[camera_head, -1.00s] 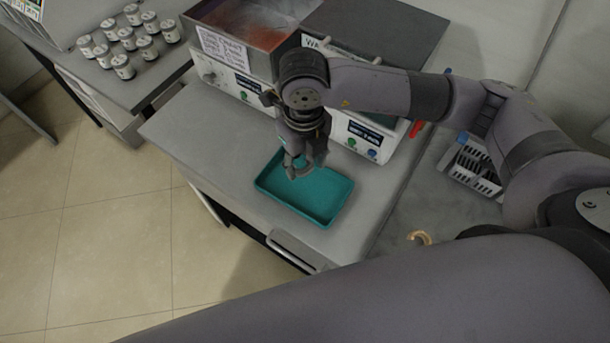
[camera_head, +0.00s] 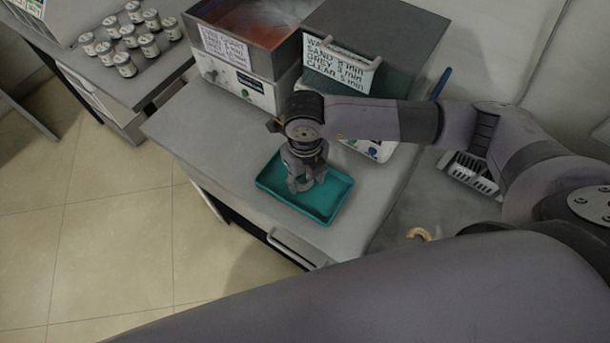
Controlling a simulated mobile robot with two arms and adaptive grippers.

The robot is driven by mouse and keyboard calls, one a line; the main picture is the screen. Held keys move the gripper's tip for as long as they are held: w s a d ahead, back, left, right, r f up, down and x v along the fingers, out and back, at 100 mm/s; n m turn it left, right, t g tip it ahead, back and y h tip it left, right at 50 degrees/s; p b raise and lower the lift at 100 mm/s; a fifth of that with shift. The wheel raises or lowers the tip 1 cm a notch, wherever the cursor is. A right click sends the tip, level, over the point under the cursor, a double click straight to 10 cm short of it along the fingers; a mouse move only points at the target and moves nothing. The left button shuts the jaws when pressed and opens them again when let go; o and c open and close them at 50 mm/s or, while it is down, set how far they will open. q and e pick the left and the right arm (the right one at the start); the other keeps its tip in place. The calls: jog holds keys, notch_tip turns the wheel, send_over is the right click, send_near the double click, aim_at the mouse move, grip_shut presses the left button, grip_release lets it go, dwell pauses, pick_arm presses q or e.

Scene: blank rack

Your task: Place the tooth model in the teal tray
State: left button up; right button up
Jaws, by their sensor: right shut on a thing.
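The teal tray (camera_head: 335,192) lies on the grey bench, near its front edge. My right gripper (camera_head: 301,186) points down over the left and middle part of the tray, with its fingertips low, inside the tray's outline. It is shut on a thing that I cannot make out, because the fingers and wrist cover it. Whether that thing touches the tray floor cannot be told. A small cream, curved piece like a dental arch (camera_head: 419,234) lies on the counter to the right of the tray, partly behind my arm. My left gripper is not in view.
Two labelled bath units, one with an open reddish basin (camera_head: 245,35) and one with a grey lid (camera_head: 378,28), stand behind the tray. A slotted rack (camera_head: 471,172) is at the right. Several white jars (camera_head: 124,63) stand at far left.

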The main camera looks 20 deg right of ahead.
jog(key=o, duration=0.9)
jog(key=shift+r+p, duration=0.2)
jog(key=shift+p, duration=0.1)
jog(key=shift+r, duration=0.3)
notch_tip(320, 180, up, 11)
jog(key=shift+r+b, duration=0.15)
jog(key=shift+b, duration=0.8)
